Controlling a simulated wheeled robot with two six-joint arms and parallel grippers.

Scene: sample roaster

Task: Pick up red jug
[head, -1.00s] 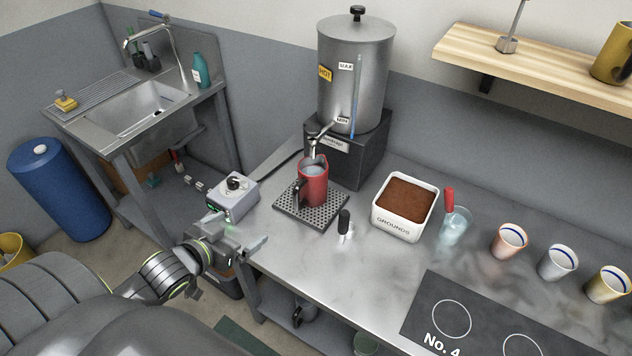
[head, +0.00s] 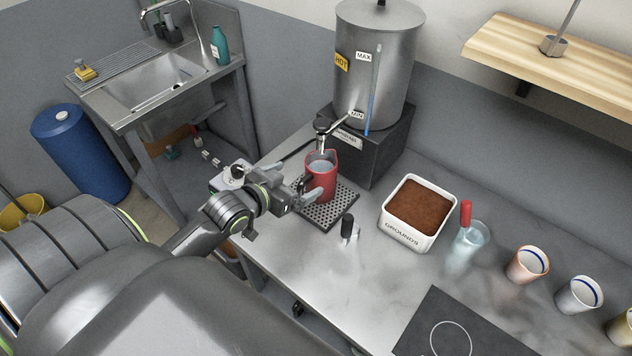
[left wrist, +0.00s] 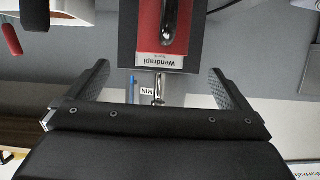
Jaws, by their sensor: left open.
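The red jug (head: 323,184) stands upright on the black perforated drip tray (head: 336,213), under the tap of the steel urn. It has a dark handle on its left side and greyish liquid inside. My left gripper (head: 299,190) is just left of the jug, at the handle side, and partly hides the handle and the tray's left edge. In the left wrist view the jaws (left wrist: 160,78) are open with nothing between them that they grip. The red jug (left wrist: 150,30) and its dark handle show ahead at the top of that view. My right gripper is not in view.
The steel urn (head: 376,70) on its black base stands behind the jug. A grey box (head: 230,178) is partly hidden behind my left arm.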

